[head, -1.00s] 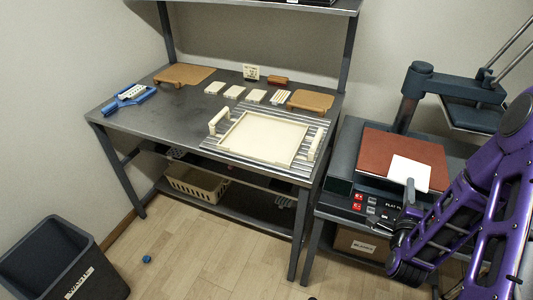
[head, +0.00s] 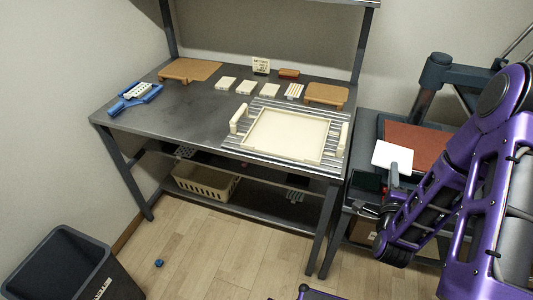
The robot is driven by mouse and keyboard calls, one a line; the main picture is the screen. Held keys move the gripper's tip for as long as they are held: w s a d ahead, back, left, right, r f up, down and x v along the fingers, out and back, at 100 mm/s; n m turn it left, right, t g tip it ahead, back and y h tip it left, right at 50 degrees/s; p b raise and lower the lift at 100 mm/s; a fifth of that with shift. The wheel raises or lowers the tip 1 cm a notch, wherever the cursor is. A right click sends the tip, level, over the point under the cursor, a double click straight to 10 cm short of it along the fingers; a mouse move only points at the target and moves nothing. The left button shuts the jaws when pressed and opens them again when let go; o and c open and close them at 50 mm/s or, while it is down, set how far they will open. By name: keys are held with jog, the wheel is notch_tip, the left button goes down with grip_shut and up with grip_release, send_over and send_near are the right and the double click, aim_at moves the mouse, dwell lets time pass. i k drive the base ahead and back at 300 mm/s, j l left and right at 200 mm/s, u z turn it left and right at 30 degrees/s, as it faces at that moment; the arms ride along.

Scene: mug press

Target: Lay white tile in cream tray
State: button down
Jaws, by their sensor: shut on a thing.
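The white tile (head: 392,155) is a flat white square at the right of the head view. My gripper (head: 394,172) is shut on its near edge and holds it out level, over the left part of the red-brown press plate; how high above it I cannot tell. The cream tray (head: 329,157) has a raised rim and two upright handles. It sits empty on the ribbed metal part of the steel table, left of the tile. My purple arm hides much of the press.
Several small cream tiles (head: 250,88) lie in a row behind the tray. Brown boards (head: 327,94) lie at the back, and a blue tool (head: 130,100) lies at the left. The press column (head: 432,82) stands behind the plate. The table's left front is clear.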

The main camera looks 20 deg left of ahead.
aim_at(284, 142)
jog(key=k+j, duration=0.1)
jog(key=j, duration=0.45)
jog(key=k+j, duration=0.1)
jog(key=j, duration=0.45)
jog(key=k+j, duration=0.1)
jog(key=j, duration=0.45)
